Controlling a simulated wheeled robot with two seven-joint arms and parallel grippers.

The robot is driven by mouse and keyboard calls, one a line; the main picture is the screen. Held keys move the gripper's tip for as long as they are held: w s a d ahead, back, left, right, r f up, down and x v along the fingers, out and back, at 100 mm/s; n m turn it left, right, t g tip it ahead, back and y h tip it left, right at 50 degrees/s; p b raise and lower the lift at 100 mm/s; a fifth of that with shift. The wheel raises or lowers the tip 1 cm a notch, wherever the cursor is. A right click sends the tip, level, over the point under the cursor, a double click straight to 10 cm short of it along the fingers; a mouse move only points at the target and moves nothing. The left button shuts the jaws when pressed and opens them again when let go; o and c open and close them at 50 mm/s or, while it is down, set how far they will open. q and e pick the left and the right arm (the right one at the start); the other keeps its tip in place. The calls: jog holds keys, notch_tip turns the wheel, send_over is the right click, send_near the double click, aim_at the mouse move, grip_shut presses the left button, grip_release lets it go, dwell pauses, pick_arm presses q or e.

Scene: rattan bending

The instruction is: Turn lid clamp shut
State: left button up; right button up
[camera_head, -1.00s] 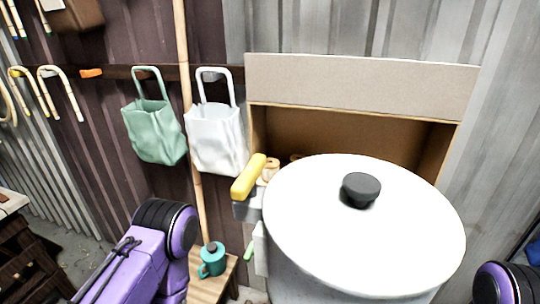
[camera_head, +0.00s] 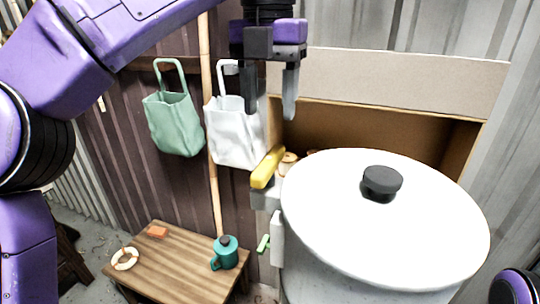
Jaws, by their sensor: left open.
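A large white pot with a white lid (camera_head: 380,225) stands at the right, with a black knob (camera_head: 381,183) on top. The lid clamp, with a yellow handle (camera_head: 267,168) on a grey block (camera_head: 264,197), sits at the lid's left edge. The yellow handle points up and slightly right. My left gripper (camera_head: 270,108) hangs above the clamp, fingers down, open and empty, apart from the handle. My right gripper is not in view; only part of my purple right arm shows at the lower right corner.
A cardboard-brown box (camera_head: 400,80) stands open behind the pot. A green bag (camera_head: 174,122) and a white bag (camera_head: 234,130) hang on the wall.

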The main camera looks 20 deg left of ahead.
aim_at(268, 160)
pick_arm(q)
jog(key=f+b, duration=0.2)
jog(key=f, duration=0.2)
jog(key=f+b, duration=0.2)
jog(key=f, duration=0.3)
jog(key=shift+a, duration=0.2)
jog(key=shift+w+f, duration=0.15)
jog(key=shift+f, duration=0.15)
jog(key=shift+d, duration=0.1)
jog(key=shift+r, duration=0.1)
grip_shut()
